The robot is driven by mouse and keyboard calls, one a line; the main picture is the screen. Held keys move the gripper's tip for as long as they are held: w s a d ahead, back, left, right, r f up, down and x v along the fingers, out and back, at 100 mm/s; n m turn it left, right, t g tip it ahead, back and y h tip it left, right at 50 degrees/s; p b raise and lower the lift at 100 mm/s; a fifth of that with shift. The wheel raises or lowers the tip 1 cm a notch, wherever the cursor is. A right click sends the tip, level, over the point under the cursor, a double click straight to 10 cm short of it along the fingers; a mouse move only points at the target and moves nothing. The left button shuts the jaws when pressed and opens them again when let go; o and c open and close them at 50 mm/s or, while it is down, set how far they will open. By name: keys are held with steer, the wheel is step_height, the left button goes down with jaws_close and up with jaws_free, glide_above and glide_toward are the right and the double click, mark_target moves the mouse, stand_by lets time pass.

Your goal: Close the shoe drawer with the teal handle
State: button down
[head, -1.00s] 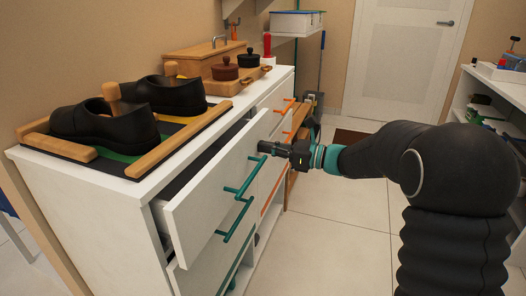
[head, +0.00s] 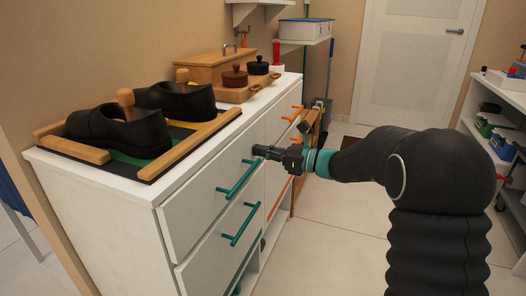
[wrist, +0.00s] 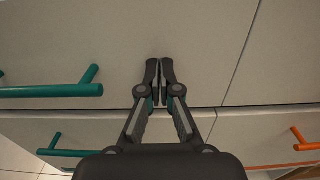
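The shoe drawer (head: 200,205) is the top left drawer of the white cabinet, with a teal handle (head: 241,177). Its front now sits about flush with the cabinet. My gripper (head: 256,151) is at the right end of this front, to the right of the handle. In the wrist view my gripper (wrist: 160,62) has its fingertips together, with nothing between them, against or very near the drawer front (wrist: 110,45). The teal handle (wrist: 50,91) lies to the left, apart from the fingers. Whether the fingertips touch the front is hard to tell.
A second teal-handled drawer (head: 218,250) lies below, and orange handles (head: 292,113) are on the right column. Black shoes (head: 118,130) on a wooden-edged tray and lidded pots (head: 234,77) stand on top. Open floor lies right of the cabinet; a shelf (head: 505,150) stands far right.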

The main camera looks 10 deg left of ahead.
steer(key=v, duration=1.3)
steer(key=s+d+f+n+g+h, duration=0.45)
steer(key=s+f+n+h, duration=0.55)
steer(key=s+f, duration=0.35)
steer(key=s+d+r+n+t+h, duration=0.2)
steer(key=s+d+n, duration=0.1)
steer(key=s, duration=0.3)
steer(key=s+d+r+n+t+h, duration=0.2)
steer(key=s+d+r+n+h, duration=0.1)
steer(key=s, duration=0.4)
steer(key=s+d+r+n+t+h, duration=0.2)
steer(key=s+d+n, duration=0.1)
steer(key=s, duration=0.3)
steer(key=shift+s+d+r+n+h, duration=0.15)
steer(key=shift+d+r+n+h, duration=0.2)
steer(key=shift+n, duration=0.35)
